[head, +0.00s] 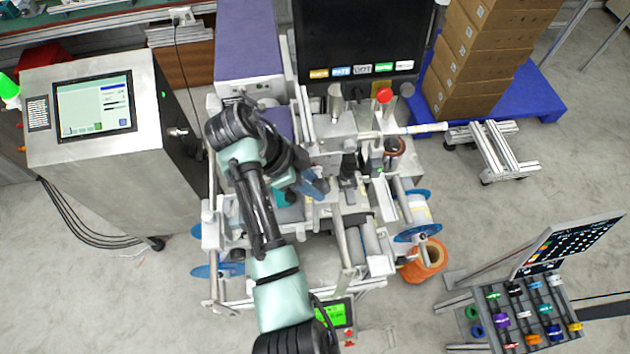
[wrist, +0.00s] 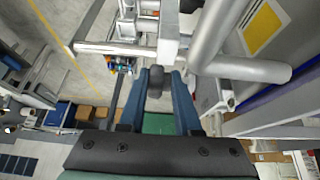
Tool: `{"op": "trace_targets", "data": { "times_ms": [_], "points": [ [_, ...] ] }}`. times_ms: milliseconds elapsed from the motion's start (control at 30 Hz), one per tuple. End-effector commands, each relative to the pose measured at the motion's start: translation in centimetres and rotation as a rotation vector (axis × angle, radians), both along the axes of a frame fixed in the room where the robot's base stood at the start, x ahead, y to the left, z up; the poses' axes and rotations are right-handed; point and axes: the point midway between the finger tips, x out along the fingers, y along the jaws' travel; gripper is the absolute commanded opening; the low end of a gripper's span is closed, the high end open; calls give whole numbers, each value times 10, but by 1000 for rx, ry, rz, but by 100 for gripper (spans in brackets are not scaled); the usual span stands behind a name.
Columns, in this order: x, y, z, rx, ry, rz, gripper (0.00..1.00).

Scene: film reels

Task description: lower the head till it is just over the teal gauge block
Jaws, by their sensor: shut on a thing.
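My gripper (head: 316,186) reaches over the middle of the machine in the head view. In the wrist view its two blue fingers (wrist: 157,88) are shut on a small dark knob (wrist: 155,74) at their tips. A teal patch (head: 284,198) shows just left of and below my gripper in the head view, partly covered by my arm. I cannot tell whether it is the gauge block. A teal-green surface (wrist: 158,123) also shows between the fingers in the wrist view. The head's underside and its gap to the block are hidden.
A dark screen (head: 350,40) stands behind the machine. A red-topped knob (head: 384,96) and metal posts rise right of my gripper. Blue-flanged reels (head: 418,215) sit at the sides. A steel control cabinet (head: 95,170) stands left, and a rack of coloured spools (head: 530,312) lower right.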

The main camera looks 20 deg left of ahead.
Motion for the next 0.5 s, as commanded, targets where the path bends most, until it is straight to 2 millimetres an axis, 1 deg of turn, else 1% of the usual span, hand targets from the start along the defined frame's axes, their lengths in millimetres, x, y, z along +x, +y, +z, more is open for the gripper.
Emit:
{"op": "trace_targets", "data": {
  "times_ms": [200,500],
  "points": [
    [-1,0,-1,-108,-70,-5,0],
    [0,-1,1,-174,-117,-7,0]
  ]
}}
